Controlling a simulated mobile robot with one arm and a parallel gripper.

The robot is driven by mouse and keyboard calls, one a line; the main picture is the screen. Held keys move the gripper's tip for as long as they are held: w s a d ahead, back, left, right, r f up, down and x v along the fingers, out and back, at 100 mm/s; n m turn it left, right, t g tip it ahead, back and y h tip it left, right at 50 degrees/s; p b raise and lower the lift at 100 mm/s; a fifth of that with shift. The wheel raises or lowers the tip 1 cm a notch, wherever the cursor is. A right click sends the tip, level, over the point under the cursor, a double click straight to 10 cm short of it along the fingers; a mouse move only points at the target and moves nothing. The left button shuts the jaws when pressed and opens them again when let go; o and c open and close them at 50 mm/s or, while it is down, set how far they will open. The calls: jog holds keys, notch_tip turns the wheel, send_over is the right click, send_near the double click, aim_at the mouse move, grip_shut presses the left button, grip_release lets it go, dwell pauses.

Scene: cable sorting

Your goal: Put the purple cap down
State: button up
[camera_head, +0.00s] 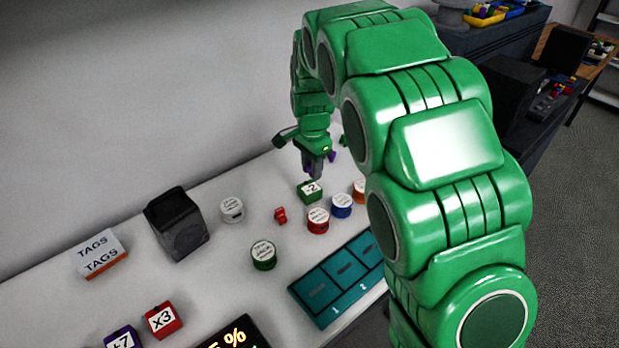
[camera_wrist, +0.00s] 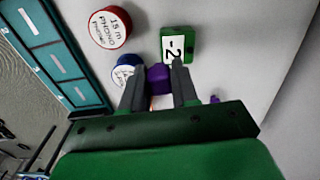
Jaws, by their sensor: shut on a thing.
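The purple cap (camera_wrist: 157,78) is between the two fingers of my gripper (camera_wrist: 158,88) in the wrist view, and the gripper is shut on it. In the head view my gripper (camera_head: 316,170) points down over the far part of the white table, just behind the green block marked -2 (camera_head: 309,192). The fingers hide most of the cap there. The green block also shows just beyond the fingertips in the wrist view (camera_wrist: 177,45). I cannot tell whether the cap touches the table.
Red (camera_head: 318,221), blue (camera_head: 341,205), orange (camera_head: 359,189), white (camera_head: 231,209) and dark green (camera_head: 263,255) labelled spools stand around. A small red piece (camera_head: 280,215) lies left of the green block. A teal tray (camera_head: 318,311) is in front; a black holder (camera_head: 178,225) is left.

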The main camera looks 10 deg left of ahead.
aim_at(309, 187)
jog(key=shift+w+a+f, duration=0.25)
jog(key=shift+w+f, duration=0.45)
jog(key=shift+f, duration=0.15)
jog(key=shift+w+a+f, duration=0.2)
jog(key=shift+w+f, duration=0.45)
jog(key=shift+f, duration=1.8)
jog(key=shift+f, duration=0.1)
jog(key=o, duration=1)
jog(key=shift+w, duration=0.1)
notch_tip(309, 187, up, 12)
jog(key=shift+r, duration=0.15)
jog(key=shift+o, duration=0.4)
